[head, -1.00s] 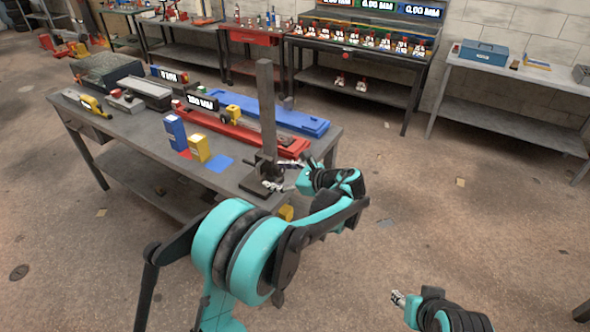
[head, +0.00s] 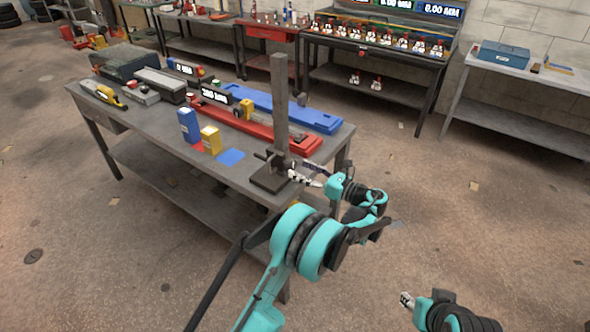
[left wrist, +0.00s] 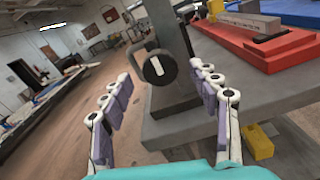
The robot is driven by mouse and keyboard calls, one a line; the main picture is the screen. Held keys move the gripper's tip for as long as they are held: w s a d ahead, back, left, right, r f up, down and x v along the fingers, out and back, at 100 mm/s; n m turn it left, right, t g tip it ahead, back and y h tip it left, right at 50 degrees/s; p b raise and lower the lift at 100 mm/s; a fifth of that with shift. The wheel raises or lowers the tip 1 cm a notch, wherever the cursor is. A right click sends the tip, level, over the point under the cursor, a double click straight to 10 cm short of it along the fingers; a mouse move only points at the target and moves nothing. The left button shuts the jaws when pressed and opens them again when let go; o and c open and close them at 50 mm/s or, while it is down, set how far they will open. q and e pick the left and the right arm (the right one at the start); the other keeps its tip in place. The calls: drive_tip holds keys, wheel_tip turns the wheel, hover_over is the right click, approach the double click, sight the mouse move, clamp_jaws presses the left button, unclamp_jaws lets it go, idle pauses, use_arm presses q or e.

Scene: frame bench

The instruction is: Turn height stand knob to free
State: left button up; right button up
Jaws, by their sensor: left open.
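The height stand is a tall dark post (head: 281,105) on a flat base at the near right corner of the grey bench. Its round dark knob (left wrist: 159,67) shows in the left wrist view, with a pale bar mark standing slightly tilted from upright on its face. My left gripper (head: 307,174) is open just right of the stand. In the left wrist view its fingers (left wrist: 160,84) stand apart on either side of the knob, which lies ahead between them with no contact visible. My right gripper (head: 405,300) is low at the right, away from the bench; its jaw state is unclear.
A red rail (head: 260,128) and a blue rail (head: 300,113) lie on the bench behind the stand. Blue (head: 189,125) and yellow (head: 210,139) boxes stand left of it. A yellow block (left wrist: 257,142) sits below the bench edge.

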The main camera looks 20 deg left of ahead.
sight(293, 166)
use_arm(q)
drive_tip(key=shift+b+x, duration=0.35)
drive_tip(key=shift+x, duration=1.25)
drive_tip(key=c, duration=1.2)
drive_tip(key=shift+o, duration=0.2)
